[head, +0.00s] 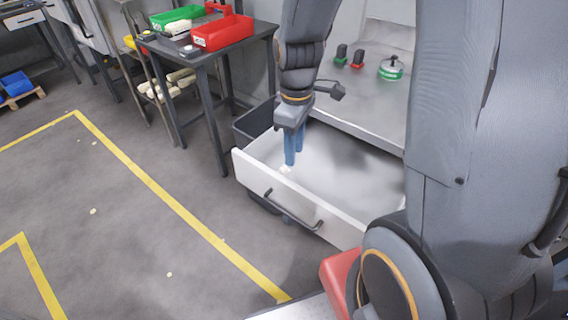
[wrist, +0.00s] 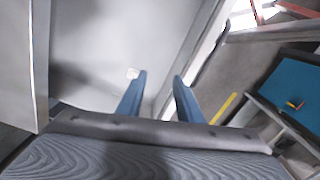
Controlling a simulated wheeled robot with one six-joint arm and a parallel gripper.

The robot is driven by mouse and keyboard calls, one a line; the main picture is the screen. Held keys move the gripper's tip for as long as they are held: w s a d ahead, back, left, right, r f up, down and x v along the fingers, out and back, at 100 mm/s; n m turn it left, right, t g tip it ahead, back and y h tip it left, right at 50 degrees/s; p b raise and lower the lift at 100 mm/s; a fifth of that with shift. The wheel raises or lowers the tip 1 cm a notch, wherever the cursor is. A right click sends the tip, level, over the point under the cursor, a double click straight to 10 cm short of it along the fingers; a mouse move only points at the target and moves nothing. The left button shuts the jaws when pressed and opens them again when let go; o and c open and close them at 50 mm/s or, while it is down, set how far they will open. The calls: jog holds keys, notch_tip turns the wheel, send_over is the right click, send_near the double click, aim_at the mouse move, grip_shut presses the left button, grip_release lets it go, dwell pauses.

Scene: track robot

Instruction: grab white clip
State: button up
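The drawer walls stand close around my gripper. A steel counter (head: 375,100) above the drawer holds buttons and a green-and-white round item (head: 391,68). A dark table with a red bin (head: 222,33) stands at the back left. The floor at left is mostly clear.

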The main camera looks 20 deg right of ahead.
aim_at(283, 167)
jog(key=w+f+n+p, duration=0.2)
jog(key=w+n, duration=0.1)
jog(key=n, duration=0.2)
jog(key=w+f+n+p, duration=0.2)
jog(key=w+n, duration=0.1)
jog(key=n, duration=0.2)
jog(key=w+f+n+p, duration=0.2)
jog(key=w+n, duration=0.1)
jog(key=n, duration=0.1)
jog(key=shift+d+f+n, duration=0.2)
jog(key=shift+n, duration=0.2)
jog(key=shift+f+p, duration=0.3)
jog(key=shift+f, duration=0.35)
jog(key=shift+s+a+f+p, duration=0.1)
jog(key=shift+f+p, duration=0.6)
jog(key=shift+f, duration=1)
jog(key=shift+a+f+p, duration=0.1)
jog(key=shift+f+p, duration=0.55)
jog(key=shift+f, duration=1)
grip_shut()
